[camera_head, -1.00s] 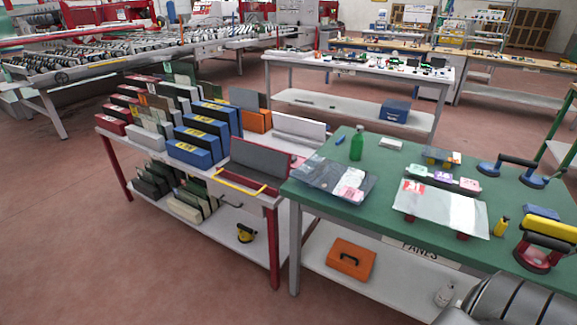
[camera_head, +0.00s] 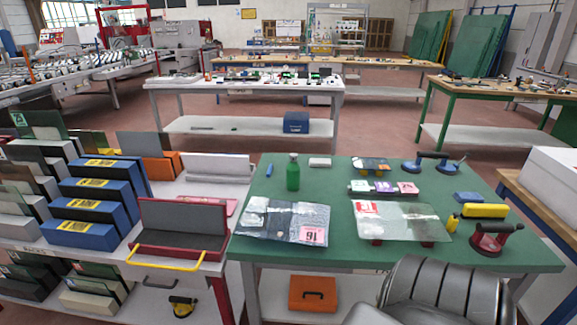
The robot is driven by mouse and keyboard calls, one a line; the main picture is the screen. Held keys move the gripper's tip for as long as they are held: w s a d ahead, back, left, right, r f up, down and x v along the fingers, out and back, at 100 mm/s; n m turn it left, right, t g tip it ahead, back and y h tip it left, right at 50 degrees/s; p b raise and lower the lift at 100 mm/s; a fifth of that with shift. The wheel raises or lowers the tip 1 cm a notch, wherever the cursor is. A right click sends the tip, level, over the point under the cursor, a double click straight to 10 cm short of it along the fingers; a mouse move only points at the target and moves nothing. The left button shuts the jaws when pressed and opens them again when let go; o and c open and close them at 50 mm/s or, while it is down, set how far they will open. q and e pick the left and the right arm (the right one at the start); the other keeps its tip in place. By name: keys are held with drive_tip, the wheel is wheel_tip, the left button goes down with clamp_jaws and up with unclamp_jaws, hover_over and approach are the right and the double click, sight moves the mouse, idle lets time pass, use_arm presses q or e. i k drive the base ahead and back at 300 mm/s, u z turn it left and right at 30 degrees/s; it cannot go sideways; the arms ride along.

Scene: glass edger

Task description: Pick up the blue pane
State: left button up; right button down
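A flat bluish-grey pane (camera_head: 283,221) lies at the left front of the green table, with a pink label (camera_head: 313,235) on its right corner. Neither of my grippers shows in the head view. A dark grey ribbed form, which may be part of me, fills the bottom right of centre.
The green table (camera_head: 335,175) also holds a green bottle (camera_head: 293,172), suction lifters (camera_head: 490,236) and small coloured blocks. A rack table with blue slotted blocks (camera_head: 97,200) stands close at left. A white box (camera_head: 553,180) is at right.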

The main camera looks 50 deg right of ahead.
sight(305, 222)
drive_tip(key=z, duration=0.65)
drive_tip(key=i, duration=0.65)
drive_tip(key=z, duration=0.85)
